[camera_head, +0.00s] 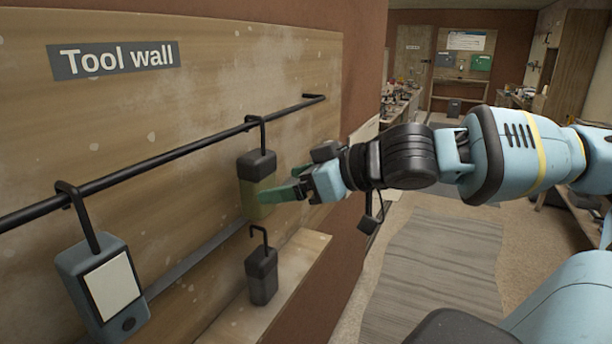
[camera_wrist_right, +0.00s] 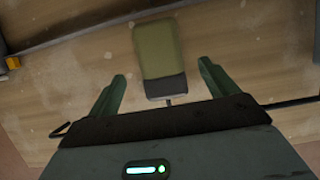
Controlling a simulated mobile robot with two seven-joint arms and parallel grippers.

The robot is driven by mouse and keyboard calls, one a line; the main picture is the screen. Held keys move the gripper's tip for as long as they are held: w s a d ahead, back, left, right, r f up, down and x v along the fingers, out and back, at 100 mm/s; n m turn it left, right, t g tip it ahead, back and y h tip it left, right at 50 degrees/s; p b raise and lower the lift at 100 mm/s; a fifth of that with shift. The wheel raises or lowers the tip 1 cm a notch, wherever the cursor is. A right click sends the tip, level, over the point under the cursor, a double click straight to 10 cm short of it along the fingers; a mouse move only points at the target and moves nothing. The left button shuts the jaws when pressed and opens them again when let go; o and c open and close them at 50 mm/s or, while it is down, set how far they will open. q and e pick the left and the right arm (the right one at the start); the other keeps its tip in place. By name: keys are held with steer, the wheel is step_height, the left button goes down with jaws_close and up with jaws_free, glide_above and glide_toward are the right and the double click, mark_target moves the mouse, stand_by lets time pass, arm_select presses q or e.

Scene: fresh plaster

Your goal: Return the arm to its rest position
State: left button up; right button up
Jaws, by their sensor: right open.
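My right arm (camera_head: 405,158) reaches in from the right in the head view. Its gripper (camera_head: 280,191) is in front of the tool wall, close to a hanging olive-green tool with a dark top (camera_head: 256,178). My left gripper is not in view.
A black rail (camera_head: 170,153) runs along the tool wall (camera_head: 230,62). A grey device with a pale screen (camera_head: 112,285) hangs from it at left. A small dark hooked tool (camera_head: 261,275) is by a wooden ledge (camera_head: 270,305). A grey rug (camera_head: 435,265) and open floor lie to the right.

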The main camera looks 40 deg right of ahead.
steer(key=shift+s+d+r, duration=0.15)
steer(key=shift+s+r, duration=0.05)
steer(key=shift+s, duration=0.3)
steer(key=s+a+f+g+h, duration=0.1)
steer(key=s+a+f+g, duration=0.15)
steer(key=f, duration=1.25)
steer(key=s+a+f+g+h, duration=0.1)
steer(key=s+a+f, duration=0.15)
steer(key=f, duration=1.25)
steer(key=s+a+f+m+g+h, duration=0.1)
steer(key=s+a+f+g, duration=0.15)
steer(key=s+f, duration=0.65)
steer(key=s+a+f+m+g+h, duration=0.2)
steer(key=s+f+g, duration=0.3)
steer(key=s, duration=0.7)
steer(key=w+a+f+t+y, duration=0.1)
steer(key=w+a+f+t, duration=0.1)
steer(key=w+f+t, duration=0.4)
steer(key=shift+a+f+n+t+y, duration=0.35)
steer(key=shift+f+t, duration=0.65)
steer(key=shift+f, duration=1.1)
steer(key=shift+d, duration=0.1)
